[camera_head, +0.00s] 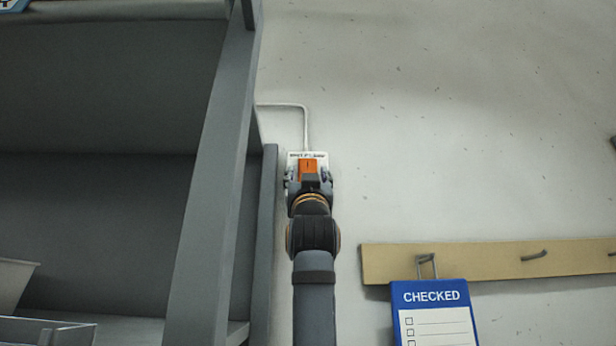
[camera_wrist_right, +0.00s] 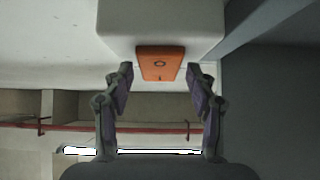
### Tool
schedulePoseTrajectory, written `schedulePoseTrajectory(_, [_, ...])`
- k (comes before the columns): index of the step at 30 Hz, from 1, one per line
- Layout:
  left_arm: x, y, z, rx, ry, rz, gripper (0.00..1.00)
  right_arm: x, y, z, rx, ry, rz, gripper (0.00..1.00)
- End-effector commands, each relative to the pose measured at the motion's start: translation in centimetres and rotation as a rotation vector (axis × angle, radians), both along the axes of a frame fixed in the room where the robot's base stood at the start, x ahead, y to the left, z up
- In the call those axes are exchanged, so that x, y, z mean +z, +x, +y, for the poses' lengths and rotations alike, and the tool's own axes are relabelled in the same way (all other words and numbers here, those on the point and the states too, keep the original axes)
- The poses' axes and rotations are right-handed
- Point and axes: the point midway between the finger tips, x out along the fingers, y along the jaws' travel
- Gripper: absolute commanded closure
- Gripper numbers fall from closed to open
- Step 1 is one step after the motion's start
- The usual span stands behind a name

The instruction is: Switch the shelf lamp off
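The lamp switch is an orange rocker (camera_head: 307,166) on a white wall plate (camera_head: 293,156) just right of the shelf post. In the right wrist view the rocker (camera_wrist_right: 159,63) carries a round mark and a bar mark on the white housing (camera_wrist_right: 160,20). Which side is pressed in, I cannot tell. My right gripper (camera_head: 307,180) is at the switch. Its fingers stand apart on either side of the rocker, with nothing between them; contact is not clear. The lamp itself is not in view. My left gripper is not in view.
The grey shelf's post (camera_head: 214,180) stands close left of my right arm. A white cable (camera_head: 290,105) runs from the shelf to the switch. A wooden hook rail (camera_head: 490,260) with a blue "CHECKED" card (camera_head: 430,296) is at lower right. Bare wall lies above.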

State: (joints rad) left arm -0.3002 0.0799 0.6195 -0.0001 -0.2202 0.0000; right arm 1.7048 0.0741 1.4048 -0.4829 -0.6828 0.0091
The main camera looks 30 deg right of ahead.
Motion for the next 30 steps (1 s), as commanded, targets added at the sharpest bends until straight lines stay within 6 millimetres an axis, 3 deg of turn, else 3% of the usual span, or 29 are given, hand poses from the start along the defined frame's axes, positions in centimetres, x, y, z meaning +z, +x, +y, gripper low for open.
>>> schedulePoseTrajectory(11, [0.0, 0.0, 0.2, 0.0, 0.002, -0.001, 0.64, -0.2, -0.2, 0.1, 0.0, 0.0, 0.0, 0.36])
schedulePoseTrajectory(14, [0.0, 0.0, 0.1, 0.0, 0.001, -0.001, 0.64, -1.1, -0.9, 0.6, 0.0, -0.001, -0.002, 0.36])
schedulePoseTrajectory(24, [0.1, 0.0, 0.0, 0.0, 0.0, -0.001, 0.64, -7.0, -5.2, 3.3, 0.004, 0.0, -0.001, 0.36])
schedulePoseTrajectory(30, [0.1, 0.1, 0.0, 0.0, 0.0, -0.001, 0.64, -8.8, -6.6, 4.1, 0.001, 0.001, 0.0, 0.36])
